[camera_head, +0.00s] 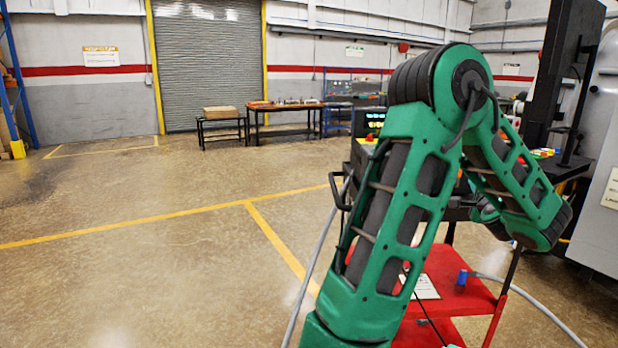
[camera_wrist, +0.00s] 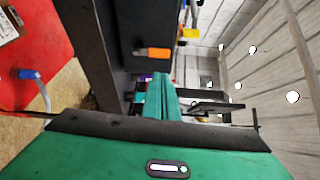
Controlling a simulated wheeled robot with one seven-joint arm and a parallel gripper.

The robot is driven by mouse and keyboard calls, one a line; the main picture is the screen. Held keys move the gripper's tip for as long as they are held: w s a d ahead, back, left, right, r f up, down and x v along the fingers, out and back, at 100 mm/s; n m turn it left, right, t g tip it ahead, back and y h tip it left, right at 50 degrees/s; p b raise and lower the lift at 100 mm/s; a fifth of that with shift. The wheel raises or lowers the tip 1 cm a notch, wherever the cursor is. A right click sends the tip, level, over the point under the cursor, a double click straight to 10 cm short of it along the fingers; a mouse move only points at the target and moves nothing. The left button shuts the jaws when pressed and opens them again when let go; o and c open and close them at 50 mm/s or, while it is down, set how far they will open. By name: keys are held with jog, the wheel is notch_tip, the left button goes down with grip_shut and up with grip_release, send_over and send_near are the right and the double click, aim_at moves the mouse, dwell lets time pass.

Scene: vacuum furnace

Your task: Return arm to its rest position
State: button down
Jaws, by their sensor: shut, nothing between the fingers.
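My green arm (camera_head: 400,190) rises in the middle right of the head view, bends at a high elbow and comes down on the right. My gripper (camera_wrist: 161,82) shows in the wrist view as two green fingers pressed together, with nothing between them. In the head view the gripper is hidden or too unclear to pick out.
A red cart (camera_head: 450,285) stands behind the arm, bearing a blue cylinder (camera_head: 462,277) and a paper sheet. A grey furnace body (camera_head: 598,200) is close on the right. A table (camera_head: 285,108) stands far back. The floor at left is clear.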

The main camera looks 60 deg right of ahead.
jog(key=w+a+f+n+t+y, duration=0.1)
jog(key=w+a+f+n+y, duration=0.2)
jog(key=w, duration=0.7)
jog(key=w+a+f+n+t+y, duration=0.15)
jog(key=w+a+n, duration=0.3)
jog(key=w, duration=0.55)
jog(key=w+a+f+n+t+y, duration=0.2)
jog(key=w+a+n+y, duration=0.15)
jog(key=w, duration=0.65)
jog(key=w+a+f+n+g+y, duration=0.1)
jog(key=w+a+f+n+y, duration=0.2)
jog(key=a, duration=0.5)
jog(key=w+a+f+n+y, duration=0.1)
jog(key=w+a+n+y, duration=0.15)
jog(key=w+a, duration=0.35)
jog(key=a+f+n+g+y, duration=0.25)
jog(key=a+n, duration=0.25)
jog(key=a, duration=0.8)
jog(key=s+a+f+n+g, duration=0.1)
jog(key=s+a+n+g, duration=0.1)
jog(key=s+a, duration=0.3)
jog(key=s+a+n+g+y, duration=0.1)
jog(key=s+a+n+g, duration=0.2)
jog(key=a, duration=0.8)
jog(key=s+n, duration=0.1)
jog(key=s, duration=0.1)
jog(key=shift+s+a+f, duration=0.2)
jog(key=shift+s+f, duration=0.15)
jog(key=shift+s, duration=0.05)
